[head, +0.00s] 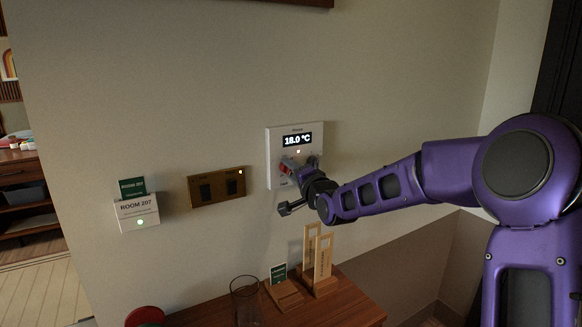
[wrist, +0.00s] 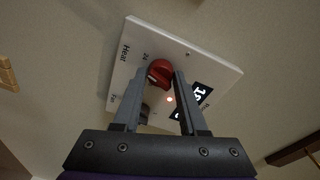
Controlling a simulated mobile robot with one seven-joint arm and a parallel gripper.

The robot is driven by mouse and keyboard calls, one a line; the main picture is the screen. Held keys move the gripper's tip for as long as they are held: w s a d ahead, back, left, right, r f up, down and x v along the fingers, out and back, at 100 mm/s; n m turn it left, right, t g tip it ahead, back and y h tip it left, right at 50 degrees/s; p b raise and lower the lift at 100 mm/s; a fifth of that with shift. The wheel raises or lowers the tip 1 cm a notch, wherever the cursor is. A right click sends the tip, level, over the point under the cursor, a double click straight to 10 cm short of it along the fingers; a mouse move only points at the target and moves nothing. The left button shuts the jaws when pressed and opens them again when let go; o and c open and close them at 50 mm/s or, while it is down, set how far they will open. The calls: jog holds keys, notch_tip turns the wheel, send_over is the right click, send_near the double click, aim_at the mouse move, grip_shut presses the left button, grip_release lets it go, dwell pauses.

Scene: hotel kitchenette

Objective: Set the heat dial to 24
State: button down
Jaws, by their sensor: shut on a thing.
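The heat dial is a red knob (wrist: 160,72) on a white wall panel (wrist: 215,67) with the labels "Heat" and "24" beside it in the wrist view. The knob also shows in the head view (head: 287,167), partly covered by my gripper. A pale mark shows on the knob; I cannot tell exactly which number it points to. My gripper (wrist: 166,84) is shut on the red knob, one finger on each side. The panel's display (head: 298,139) reads 18.0 °C in the head view, with a small lit light below it.
A darker knob (head: 312,162) sits right of the red one on the panel. Below stand a glass (head: 245,300) and wooden holders (head: 318,270) on a wooden top.

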jog(key=shift+m, duration=0.5)
jog(key=shift+c, duration=2.4)
grip_release()
jog(key=p+v, duration=0.1)
jog(key=v, duration=1.6)
jog(key=shift+s, duration=0.2)
jog(key=shift+w+d, duration=0.1)
jog(key=shift+d, duration=0.05)
